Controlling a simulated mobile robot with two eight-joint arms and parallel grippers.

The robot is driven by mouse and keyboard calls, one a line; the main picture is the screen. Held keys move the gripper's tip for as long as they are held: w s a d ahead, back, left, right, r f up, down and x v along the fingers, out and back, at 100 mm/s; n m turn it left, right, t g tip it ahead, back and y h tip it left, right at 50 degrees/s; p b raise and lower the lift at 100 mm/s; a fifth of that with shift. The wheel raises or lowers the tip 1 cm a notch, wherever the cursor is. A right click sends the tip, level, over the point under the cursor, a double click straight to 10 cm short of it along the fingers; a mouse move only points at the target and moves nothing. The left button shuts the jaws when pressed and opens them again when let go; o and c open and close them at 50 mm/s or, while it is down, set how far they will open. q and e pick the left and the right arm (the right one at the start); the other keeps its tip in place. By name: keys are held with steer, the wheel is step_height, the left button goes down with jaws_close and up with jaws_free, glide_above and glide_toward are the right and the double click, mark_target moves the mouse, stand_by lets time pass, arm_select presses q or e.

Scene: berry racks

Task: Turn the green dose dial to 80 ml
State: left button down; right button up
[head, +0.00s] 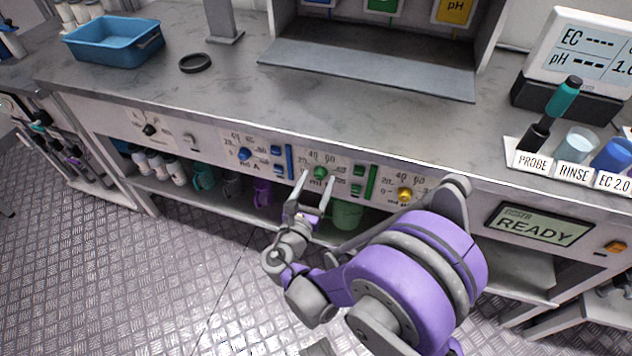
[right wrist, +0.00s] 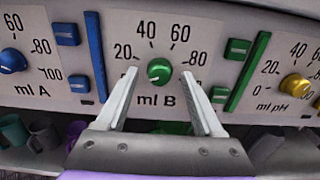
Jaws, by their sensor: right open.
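The green dose dial (head: 320,172) sits on the front panel under the bench top, in the scale marked ml B. In the right wrist view the green dial (right wrist: 159,71) shows from the front, with 20, 40, 60 and 80 around it. A small light mark shows on its lower left part, but I cannot tell the exact setting. My right gripper (head: 317,179) is open in front of the panel. In the wrist view its fingertips (right wrist: 159,75) stand either side of the dial, with gaps to it. My left gripper is not in view.
A blue dial (right wrist: 12,61) marked ml A is left of the green one, and a yellow dial (right wrist: 296,86) marked ml pH is right. Green buttons (right wrist: 238,48) and a green bar (right wrist: 248,72) stand close on the right. A blue tray (head: 115,42) is on the bench.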

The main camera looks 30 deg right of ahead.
steer(key=shift+w, duration=0.1)
jaws_close()
stand_by(0.3)
